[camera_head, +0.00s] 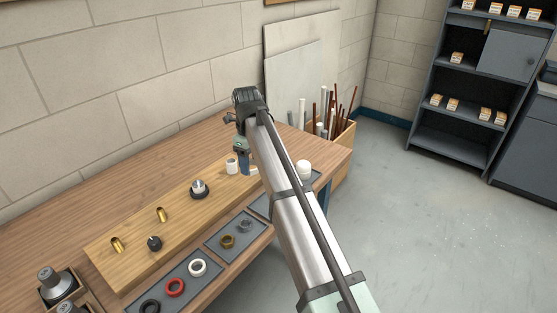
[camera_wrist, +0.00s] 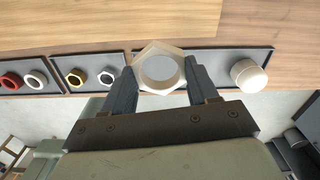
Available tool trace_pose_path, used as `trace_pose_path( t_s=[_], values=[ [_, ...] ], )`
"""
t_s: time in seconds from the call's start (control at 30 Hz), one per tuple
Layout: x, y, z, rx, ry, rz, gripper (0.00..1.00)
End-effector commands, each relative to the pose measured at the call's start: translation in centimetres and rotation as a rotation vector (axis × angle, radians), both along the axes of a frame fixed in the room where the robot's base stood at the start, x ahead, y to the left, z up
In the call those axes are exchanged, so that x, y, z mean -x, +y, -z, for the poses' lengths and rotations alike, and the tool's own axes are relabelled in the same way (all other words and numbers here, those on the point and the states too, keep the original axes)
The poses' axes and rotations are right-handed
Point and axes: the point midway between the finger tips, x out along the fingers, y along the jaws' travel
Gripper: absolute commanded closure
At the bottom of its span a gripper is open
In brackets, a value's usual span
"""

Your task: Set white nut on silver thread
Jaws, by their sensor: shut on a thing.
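My gripper (camera_wrist: 160,68) is shut on a white hexagonal nut (camera_wrist: 160,90), held between the two fingertips with its open hole facing the wrist camera. The silver thread is not visible in the wrist view.
Brass threads (camera_head: 160,213) and a black fitting (camera_head: 154,243) are farther left on the board (camera_head: 185,228). Grey trays (camera_head: 213,246) with rings and nuts lie in front. A white cap (camera_head: 303,166) sits right.

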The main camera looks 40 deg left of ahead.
Motion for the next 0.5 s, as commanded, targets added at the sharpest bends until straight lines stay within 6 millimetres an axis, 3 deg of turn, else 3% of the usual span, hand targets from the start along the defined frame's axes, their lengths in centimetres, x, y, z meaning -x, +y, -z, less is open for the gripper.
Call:
trace_pose_path(
  t_s=[0.03, 0.2, 0.5],
  values=[
    [1.7, 1.5, -0.2, -0.002, -0.001, -0.027, 0.71],
    [6.3, 5.1, -0.9, -0.006, -0.004, -0.096, 0.71],
    [12.4, 10.0, -2.1, -0.009, -0.006, -0.246, 0.71]
  ],
)
